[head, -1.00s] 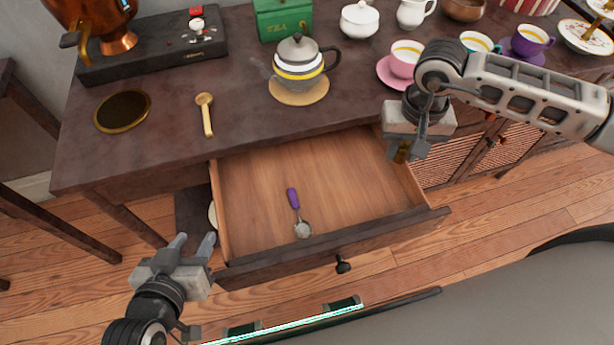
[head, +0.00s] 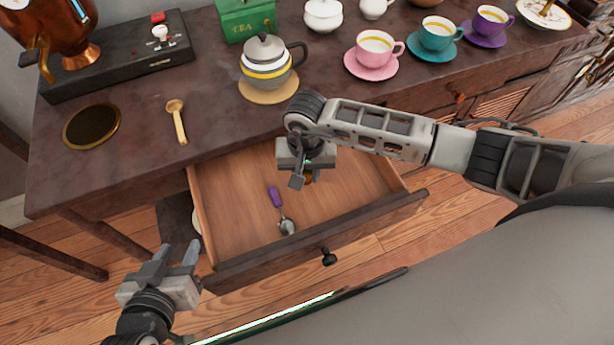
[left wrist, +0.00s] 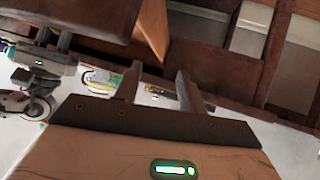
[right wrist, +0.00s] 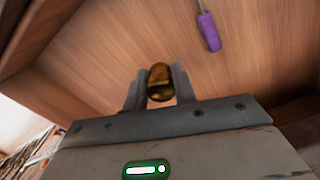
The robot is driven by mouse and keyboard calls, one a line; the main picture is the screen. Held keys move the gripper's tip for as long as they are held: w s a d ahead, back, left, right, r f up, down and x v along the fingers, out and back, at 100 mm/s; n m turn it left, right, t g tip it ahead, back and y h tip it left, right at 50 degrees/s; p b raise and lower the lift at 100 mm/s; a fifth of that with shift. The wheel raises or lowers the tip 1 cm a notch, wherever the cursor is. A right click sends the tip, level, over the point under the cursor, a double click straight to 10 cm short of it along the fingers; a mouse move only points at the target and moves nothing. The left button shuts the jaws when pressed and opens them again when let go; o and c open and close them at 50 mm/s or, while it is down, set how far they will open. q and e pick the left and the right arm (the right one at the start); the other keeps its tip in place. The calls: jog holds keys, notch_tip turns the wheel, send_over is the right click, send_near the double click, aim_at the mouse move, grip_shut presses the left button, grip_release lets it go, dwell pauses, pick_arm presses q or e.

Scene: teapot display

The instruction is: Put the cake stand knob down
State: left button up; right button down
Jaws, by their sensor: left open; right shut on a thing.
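The cake stand knob (right wrist: 159,83) is a small gold-brown piece. My right gripper (head: 305,180) is shut on it and holds it over the open drawer (head: 345,190). In the right wrist view the knob sits between the two fingertips, with the wooden drawer floor behind it. In the head view the hand mostly hides the knob. My left gripper (head: 177,252) is open and empty, low at the left front corner of the drawer; its spread fingers also show in the left wrist view (left wrist: 158,88).
A spoon with a purple handle (head: 275,196) lies in the drawer, left of my right gripper. The drawer floor right of it looks clear. On the tabletop stand a striped teapot (head: 266,66), a pink cup (head: 374,47), a gold spoon (head: 177,122) and a dark round plate (head: 92,126).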

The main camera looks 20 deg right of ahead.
aim_at(307, 188)
notch_tip(307, 188, down, 2)
jog(key=shift+d+f, duration=0.1)
jog(key=shift+f, duration=0.15)
jog(key=shift+f+b, duration=0.5)
jog(key=shift+b, duration=0.15)
jog(key=c, duration=1.1)
grip_release()
jog(key=shift+r, duration=0.1)
